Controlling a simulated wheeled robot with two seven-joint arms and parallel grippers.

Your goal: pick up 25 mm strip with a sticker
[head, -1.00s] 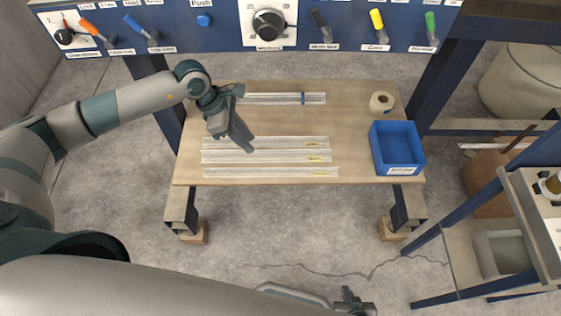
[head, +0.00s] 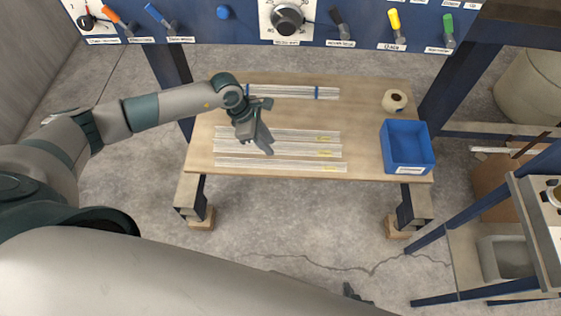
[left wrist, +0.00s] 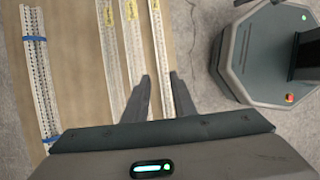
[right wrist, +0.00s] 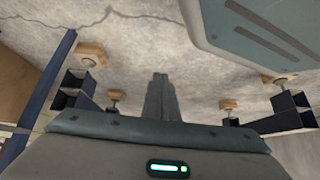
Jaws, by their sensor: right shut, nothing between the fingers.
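Three pale strips lie side by side on the wooden table (head: 365,150): a back strip (head: 300,136), a middle strip (head: 240,147) and a front strip (head: 290,166). Each carries a yellow sticker near its right end; the print is too small to read. My left gripper (head: 268,148) is open over the middle of the strips, fingers pointing down. In the left wrist view its fingers (left wrist: 160,92) are apart, with the front strip (left wrist: 158,40) running between or under them; contact is unclear. My right gripper (right wrist: 161,85) is shut and empty, below the table.
A strip bundle with blue bands (head: 295,92) lies at the table's back. A blue bin (head: 405,125) stands at the right, with a tape roll (head: 394,101) behind it. A blue control panel (head: 365,25) spans the back. A shelf stand (head: 535,200) is at the right.

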